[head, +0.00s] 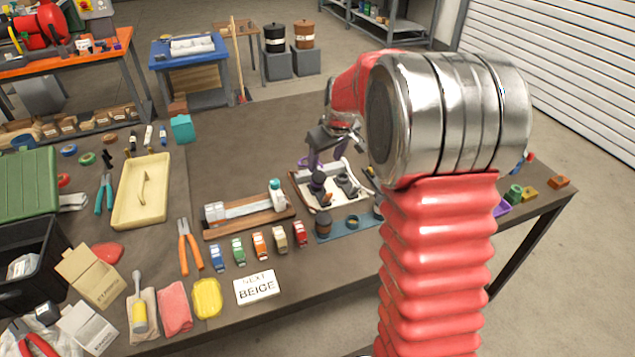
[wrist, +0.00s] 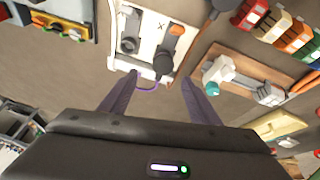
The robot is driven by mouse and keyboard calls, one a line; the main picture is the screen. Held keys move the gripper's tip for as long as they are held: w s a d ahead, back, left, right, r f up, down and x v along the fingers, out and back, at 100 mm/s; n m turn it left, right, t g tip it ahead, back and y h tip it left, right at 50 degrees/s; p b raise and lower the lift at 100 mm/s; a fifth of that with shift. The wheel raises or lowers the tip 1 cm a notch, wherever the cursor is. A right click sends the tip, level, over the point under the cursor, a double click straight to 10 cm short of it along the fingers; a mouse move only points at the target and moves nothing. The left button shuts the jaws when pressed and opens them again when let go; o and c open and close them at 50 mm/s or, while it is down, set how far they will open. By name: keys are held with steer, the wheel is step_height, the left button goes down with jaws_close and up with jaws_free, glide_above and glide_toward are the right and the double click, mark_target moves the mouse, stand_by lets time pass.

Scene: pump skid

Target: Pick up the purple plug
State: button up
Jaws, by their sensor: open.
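My gripper (head: 327,162) is open above the far edge of a white panel (head: 359,172) on the bench. In the wrist view its two dark purple fingers stand apart (wrist: 160,78), with nothing held between them. The white panel (wrist: 145,52) carries a dark round plug-like piece (wrist: 163,66), which shows between the fingertips. A thin purple cable (wrist: 150,89) loops beside that piece, close to the fingers; the purple loop also shows in the head view (head: 306,162). I cannot tell the body of the purple plug clearly. My arm hides part of the bench.
Bare bench lies behind the clamp.

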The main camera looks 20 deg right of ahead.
mark_target(319, 176)
steer(key=shift+x, duration=2.7)
steer(key=x, duration=0.4)
steer(key=shift+s+a+f, duration=0.15)
steer(key=shift+s+a, duration=0.1)
steer(key=shift+a, duration=0.05)
steer(key=shift+w+f, duration=0.25)
steer(key=shift+f, duration=0.25)
steer(key=shift+c, duration=0.3)
steer(key=c, duration=1.2)
steer(key=shift+r, duration=0.1)
